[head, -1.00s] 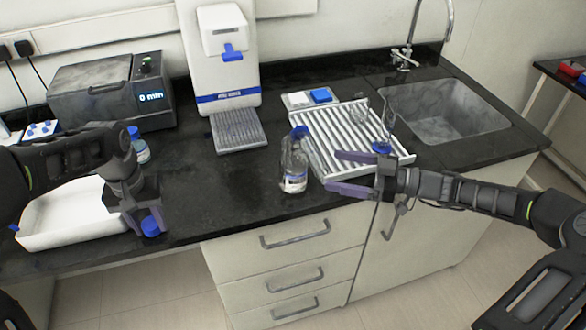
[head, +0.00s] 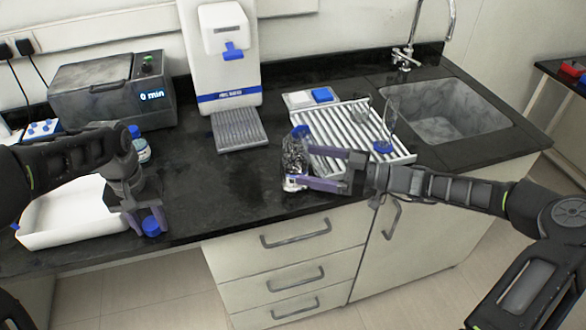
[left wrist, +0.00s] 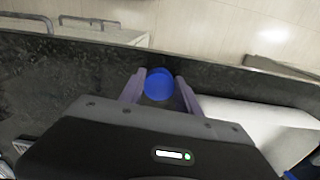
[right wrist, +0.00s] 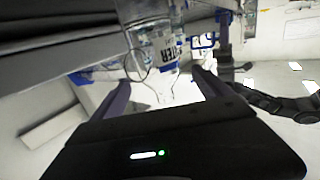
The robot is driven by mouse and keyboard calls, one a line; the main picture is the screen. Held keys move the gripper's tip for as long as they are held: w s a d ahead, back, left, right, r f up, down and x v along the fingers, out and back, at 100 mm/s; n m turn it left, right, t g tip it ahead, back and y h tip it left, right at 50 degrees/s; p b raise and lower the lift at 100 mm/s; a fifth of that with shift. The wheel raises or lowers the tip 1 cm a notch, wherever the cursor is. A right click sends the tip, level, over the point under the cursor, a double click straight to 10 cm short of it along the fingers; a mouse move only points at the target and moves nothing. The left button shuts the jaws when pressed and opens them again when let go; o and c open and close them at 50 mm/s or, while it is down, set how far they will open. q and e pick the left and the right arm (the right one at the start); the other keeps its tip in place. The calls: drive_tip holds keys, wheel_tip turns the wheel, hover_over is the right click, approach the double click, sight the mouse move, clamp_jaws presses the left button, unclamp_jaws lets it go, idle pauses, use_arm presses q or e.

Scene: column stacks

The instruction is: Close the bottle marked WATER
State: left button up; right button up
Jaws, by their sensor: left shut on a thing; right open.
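My left gripper (head: 148,219) is shut on a blue cap (head: 151,227), held near the front edge of the counter at the left; the cap also shows between the fingers in the left wrist view (left wrist: 158,84). A clear bottle (head: 293,172) with a white label stands upright left of the drying rack. In the right wrist view the label on the bottle (right wrist: 165,48) ends in "TER"; the rest is hard to read. My right gripper (head: 310,167) is open, its fingers reaching to the bottle from the right. I cannot tell whether they touch it. A blue piece shows at the bottle's top.
A ribbed rack (head: 345,128) with glassware stands behind my right gripper, and a sink (head: 440,112) is further right. A white tray (head: 65,228) and another blue-capped bottle (head: 138,147) are by my left arm. A white dispenser (head: 228,65) stands at the back. The middle counter is clear.

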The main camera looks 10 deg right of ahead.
sight(294, 161)
drive_tip(key=x, duration=0.5)
drive_tip(key=shift+c, duration=0.2)
idle(0.3)
clamp_jaws()
idle(0.8)
drive_tip(key=shift+r, duration=0.2)
